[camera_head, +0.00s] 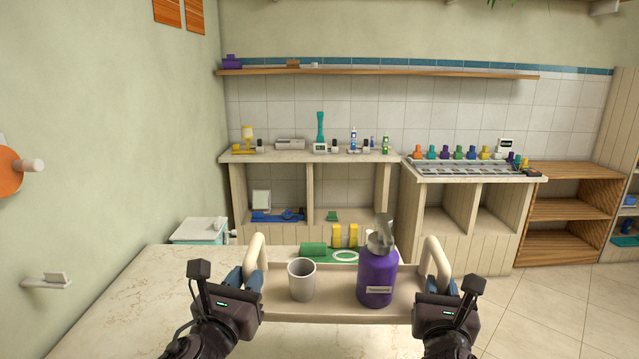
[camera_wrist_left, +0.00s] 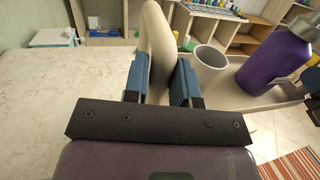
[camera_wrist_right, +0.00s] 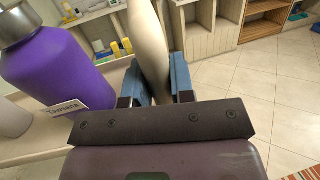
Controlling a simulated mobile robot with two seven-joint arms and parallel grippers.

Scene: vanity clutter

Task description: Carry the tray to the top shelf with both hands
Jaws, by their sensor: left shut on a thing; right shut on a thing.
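The beige tray (camera_head: 335,309) has an upright loop handle at each end and is held level in front of me. It bears a grey cup (camera_head: 302,281) on the left and a purple bottle (camera_head: 377,275) with a label and metal top on the right, both upright. My left gripper (camera_head: 249,283) is shut on the left handle (camera_wrist_left: 160,45). My right gripper (camera_head: 436,286) is shut on the right handle (camera_wrist_right: 149,45). A long wooden shelf (camera_head: 380,72) runs high along the back wall. Whether the tray touches the marble-topped table below is unclear.
The marble-topped table (camera_head: 130,300) lies below and left. Back counters hold small items, among them a yellow lamp (camera_head: 247,138) and a teal bottle (camera_head: 320,130). A purple item (camera_head: 232,61) sits at the high shelf's left end. Wooden shelves (camera_head: 570,215) stand right. The tiled floor (camera_head: 550,310) there is clear.

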